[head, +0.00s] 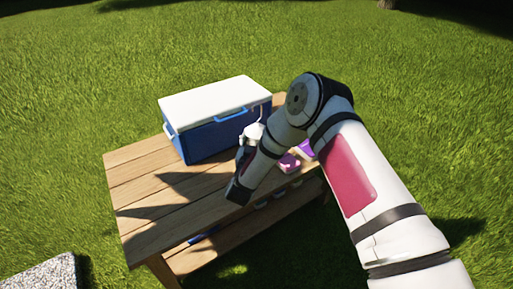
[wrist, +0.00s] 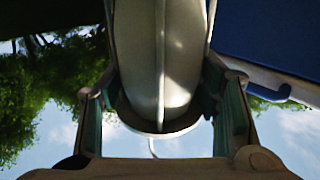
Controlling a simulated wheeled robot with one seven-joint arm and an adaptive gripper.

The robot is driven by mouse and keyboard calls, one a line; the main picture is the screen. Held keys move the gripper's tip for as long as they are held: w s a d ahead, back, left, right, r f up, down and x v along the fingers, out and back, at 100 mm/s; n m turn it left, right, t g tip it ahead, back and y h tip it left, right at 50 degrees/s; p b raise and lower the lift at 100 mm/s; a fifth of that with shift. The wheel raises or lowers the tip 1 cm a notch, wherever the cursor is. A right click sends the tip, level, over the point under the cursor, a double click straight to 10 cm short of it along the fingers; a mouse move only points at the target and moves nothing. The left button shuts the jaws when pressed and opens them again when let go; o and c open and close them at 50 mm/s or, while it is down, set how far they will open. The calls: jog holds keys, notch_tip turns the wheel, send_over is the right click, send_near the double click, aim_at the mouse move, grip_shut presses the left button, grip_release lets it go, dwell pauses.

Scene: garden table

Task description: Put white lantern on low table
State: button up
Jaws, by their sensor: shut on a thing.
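The white lantern (head: 252,131) shows partly behind my forearm in the head view, close to the cooler's front right corner. In the wrist view the lantern (wrist: 180,60) fills the space between the fingers of my gripper (wrist: 160,112), which is shut on it. A thin wire, perhaps its handle, shows below it there. In the head view my arm hides most of the grip, and I cannot tell whether the lantern touches the wooden table. The wooden table (head: 150,205), which looks like the low table, has slatted boards and a lower shelf.
A blue cooler (head: 213,139) with a white lid stands at the table's back. A pink item (head: 289,163) and a purple item (head: 306,147) lie right of my forearm. Small things sit on the lower shelf. The table's left and front boards are clear. Grass surrounds it.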

jog(key=shift+f+b, duration=0.6)
jog(key=shift+f, duration=1.05)
jog(key=shift+f, duration=0.2)
jog(key=o, duration=1.6)
jog(key=shift+c, duration=0.2)
jog(key=shift+r, duration=0.2)
jog(key=s+a+p, duration=0.2)
jog(key=s, duration=1)
jog(key=shift+a+p, duration=0.15)
jog(key=shift+p, duration=0.25)
